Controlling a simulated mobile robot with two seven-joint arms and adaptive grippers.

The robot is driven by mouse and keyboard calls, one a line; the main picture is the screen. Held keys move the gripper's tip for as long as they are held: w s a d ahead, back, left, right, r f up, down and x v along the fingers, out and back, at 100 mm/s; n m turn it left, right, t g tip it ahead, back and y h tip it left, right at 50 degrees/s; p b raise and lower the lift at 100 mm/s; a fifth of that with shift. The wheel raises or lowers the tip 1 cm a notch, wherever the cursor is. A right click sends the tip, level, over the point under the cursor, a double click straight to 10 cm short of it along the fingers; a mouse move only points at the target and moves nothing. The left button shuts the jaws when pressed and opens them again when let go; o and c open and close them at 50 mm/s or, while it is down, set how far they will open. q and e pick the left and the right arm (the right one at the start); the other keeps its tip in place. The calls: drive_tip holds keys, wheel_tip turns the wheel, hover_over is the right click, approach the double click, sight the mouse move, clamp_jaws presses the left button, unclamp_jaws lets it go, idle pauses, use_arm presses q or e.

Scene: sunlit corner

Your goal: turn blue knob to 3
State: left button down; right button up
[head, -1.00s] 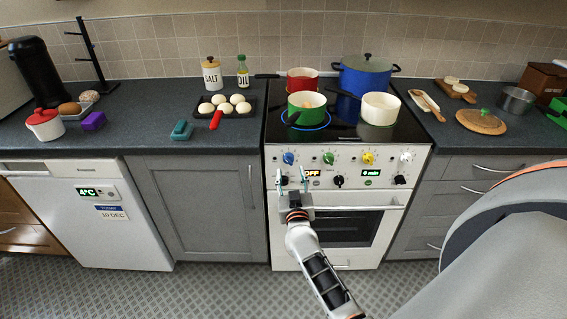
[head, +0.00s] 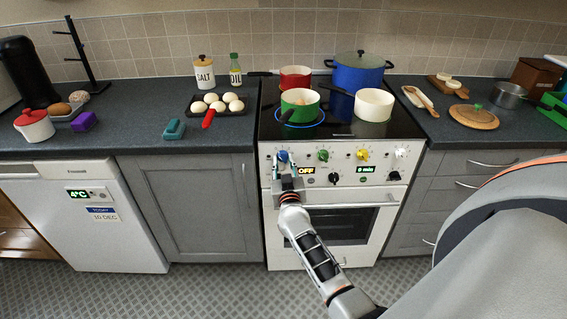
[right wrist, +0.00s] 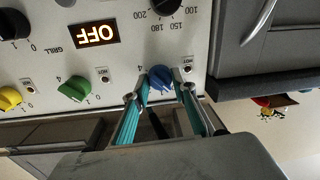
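The blue knob (head: 283,156) is the leftmost of the coloured knobs on the cooker's front panel. My right gripper (head: 285,165) is right in front of it. In the right wrist view the blue knob (right wrist: 160,77) lies between the two teal-padded fingertips (right wrist: 160,88), one on each side. The fingers look open, with narrow gaps beside the knob. A "4" shows to the left of the knob; its pointer and the rest of its scale are hard to read. My left gripper is not in view.
The green (head: 323,155), yellow (head: 362,155) and white knobs (head: 401,152) sit to the right. Below is the "OFF" display (head: 306,170). The oven handle (head: 350,205) runs under the panel. Pots stand on the hob above, including a green pot (head: 300,108) at the front left.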

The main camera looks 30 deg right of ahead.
drive_tip(key=shift+m, duration=0.4)
drive_tip(key=shift+m+p, duration=0.3)
drive_tip(key=shift+m, duration=0.7)
drive_tip(key=m, duration=0.2)
drive_tip(key=shift+f+m, duration=0.1)
drive_tip(key=shift+m, duration=0.3)
drive_tip(key=m, duration=0.5)
drive_tip(key=shift+a+m+h, duration=0.1)
drive_tip(key=shift+m+h, duration=0.2)
drive_tip(key=shift+h, duration=0.1)
drive_tip(key=m, duration=0.6)
drive_tip(key=shift+m+h+b, duration=0.3)
drive_tip(key=shift+m, duration=0.1)
drive_tip(key=m+h+b, duration=0.1)
drive_tip(key=m, duration=0.6)
drive_tip(key=shift+w+a, duration=0.1)
drive_tip(key=o, duration=1.1)
